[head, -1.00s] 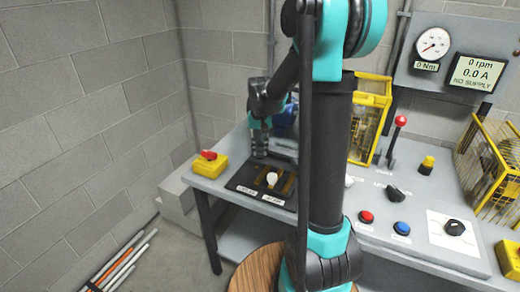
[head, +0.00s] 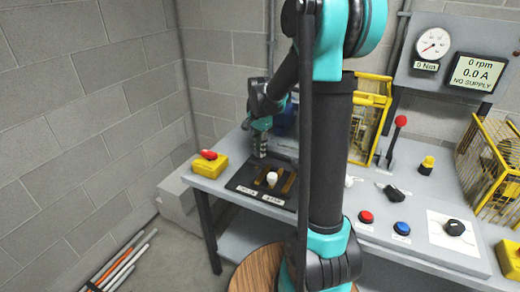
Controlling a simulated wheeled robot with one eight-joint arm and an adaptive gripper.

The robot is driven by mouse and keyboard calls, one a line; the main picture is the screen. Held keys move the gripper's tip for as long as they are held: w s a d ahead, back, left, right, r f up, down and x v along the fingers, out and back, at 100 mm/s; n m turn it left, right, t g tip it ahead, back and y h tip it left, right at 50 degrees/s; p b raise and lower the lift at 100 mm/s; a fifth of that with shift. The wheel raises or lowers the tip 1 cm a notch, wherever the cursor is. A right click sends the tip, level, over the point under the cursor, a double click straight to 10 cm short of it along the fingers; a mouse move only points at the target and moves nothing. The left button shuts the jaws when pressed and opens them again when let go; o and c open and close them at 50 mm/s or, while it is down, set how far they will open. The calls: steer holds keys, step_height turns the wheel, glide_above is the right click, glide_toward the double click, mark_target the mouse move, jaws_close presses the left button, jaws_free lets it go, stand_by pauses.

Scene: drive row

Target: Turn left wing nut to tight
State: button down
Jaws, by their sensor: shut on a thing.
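My gripper (head: 261,155) points down at the left end of the bench, just behind the black plate with the white knob. It is shut, with its fingertips low against the hardware at the foot of the blue motor (head: 287,123). The left wing nut is hidden by the fingers, so its angle cannot be seen. My arm column hides the bench to the right of the motor, and no right wing nut shows.
The white knob (head: 271,178) stands on the black plate in front of my gripper. A yellow cage (head: 370,115), a red-topped lever (head: 398,130) and buttons stand to the right.

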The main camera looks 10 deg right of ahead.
steer(key=shift+m, duration=0.6)
steer(key=c, duration=1.4)
jaws_free()
steer(key=shift+o, duration=0.2)
step_height(320, 180, up, 12)
